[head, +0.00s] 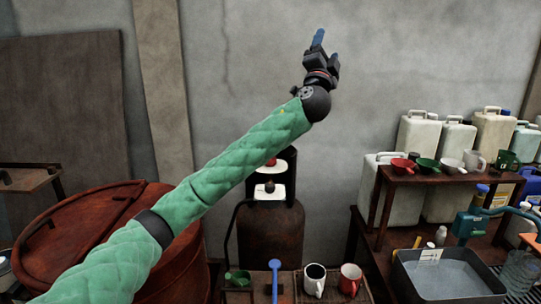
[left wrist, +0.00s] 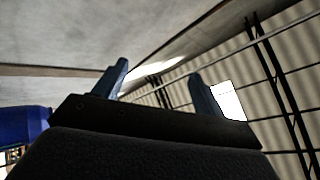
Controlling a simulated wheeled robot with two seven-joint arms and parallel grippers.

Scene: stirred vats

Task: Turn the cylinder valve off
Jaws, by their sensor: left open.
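The gas cylinder (head: 270,240) is a rusty brown tank standing against the wall, behind and below my left arm. A dark frame with a white plate (head: 270,193) is at its top. A small red part (head: 271,162), perhaps the valve handwheel, shows just under my green sleeve; its details are too small to tell. My left gripper (head: 326,47) is raised high in front of the wall, well above and right of the cylinder, pointing up. In the left wrist view its blue fingers (left wrist: 160,90) are apart with nothing between them. My right gripper is not in view.
A large rusty vat (head: 90,235) stands at the left. A low bench in front holds a white mug (head: 314,280), a red mug (head: 350,280) and a blue-headed tool (head: 275,268). At right are shelves with jugs (head: 417,138) and a grey water basin (head: 450,275).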

